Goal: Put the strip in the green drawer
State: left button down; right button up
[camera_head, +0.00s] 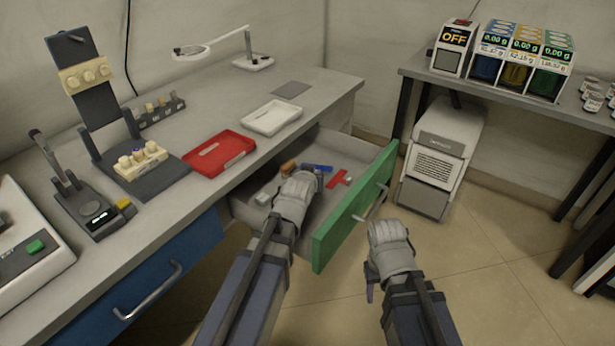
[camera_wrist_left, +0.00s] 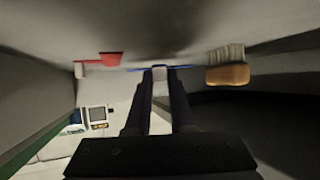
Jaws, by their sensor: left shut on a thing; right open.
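The green drawer (camera_head: 330,235) is pulled open below the bench, with a metal handle on its green front. My left gripper (camera_head: 319,174) reaches into it and is shut on a thin blue strip (camera_head: 317,168). In the left wrist view, the strip (camera_wrist_left: 140,70) runs crosswise at the fingertips (camera_wrist_left: 159,82), above the drawer's grey floor; the fingers hide part of it, and I cannot tell whether it touches the floor. My right gripper (camera_head: 371,284) is open and empty outside the drawer, beside the green front.
The drawer also holds a red T-shaped piece (camera_head: 338,178), a brown-handled brush (camera_wrist_left: 228,74) and small pale blocks. A red tray (camera_head: 219,153) and a white tray (camera_head: 271,117) lie on the bench above. A closed blue drawer (camera_head: 165,275) is at the left. Open floor lies to the right.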

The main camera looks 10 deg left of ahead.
pick_arm(q)
jog(key=shift+w+a+f+b, duration=0.2)
jog(key=shift+a+f+b, duration=0.1)
jog(key=shift+a, duration=0.2)
jog(key=shift+w+a+f+b, duration=0.15)
jog(key=shift+a+f+b, duration=0.1)
jog(key=shift+a, duration=0.25)
pick_arm(e)
jog(key=shift+f, duration=0.6)
pick_arm(q)
jog(key=shift+f, duration=0.1)
jog(key=shift+f, duration=0.15)
jog(key=c, duration=0.8)
grip_release()
pick_arm(e)
jog(key=shift+f, duration=0.15)
pick_arm(q)
jog(key=shift+r, duration=0.3)
jog(key=p+v, duration=0.3)
jog(key=v, duration=0.4)
jog(key=shift+s+d+r, duration=0.1)
jog(key=shift+s, duration=0.15)
pick_arm(e)
jog(key=r, duration=0.1)
jog(key=s+r, duration=0.1)
jog(key=r, duration=0.1)
jog(key=shift+s+r, duration=0.25)
jog(key=shift+r, duration=0.15)
